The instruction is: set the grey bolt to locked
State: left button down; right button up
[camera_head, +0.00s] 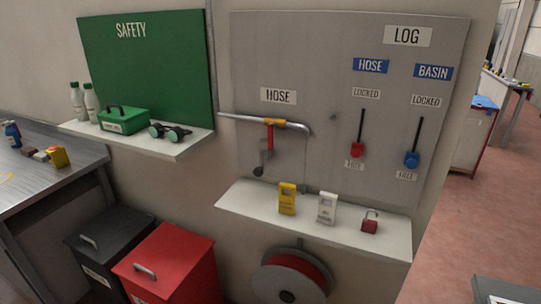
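No grey bolt can be made out. The grey wall panel (335,60) carries two upright black strips with "LOCKED" above and a smaller label, seemingly "FREE", below. Under the blue "HOSE" sign (370,65), a red knob (358,149) sits at the bottom of its strip, by the lower label. Under the blue "BASIN" sign (433,72), a blue knob (412,159) sits likewise at the bottom. To their left, a grey pipe with a red-handled valve (269,135) hangs under a white "HOSE" label (278,96). Neither of my grippers is in view.
A white shelf (250,215) below the panel holds a yellow device (287,198), a white device (327,208) and a red padlock (370,222). A hose reel (291,279) hangs beneath. Black (105,245) and red (165,265) bins stand left. Open floor lies right.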

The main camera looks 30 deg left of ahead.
aim_at(264, 154)
jog(key=u, duration=1.05)
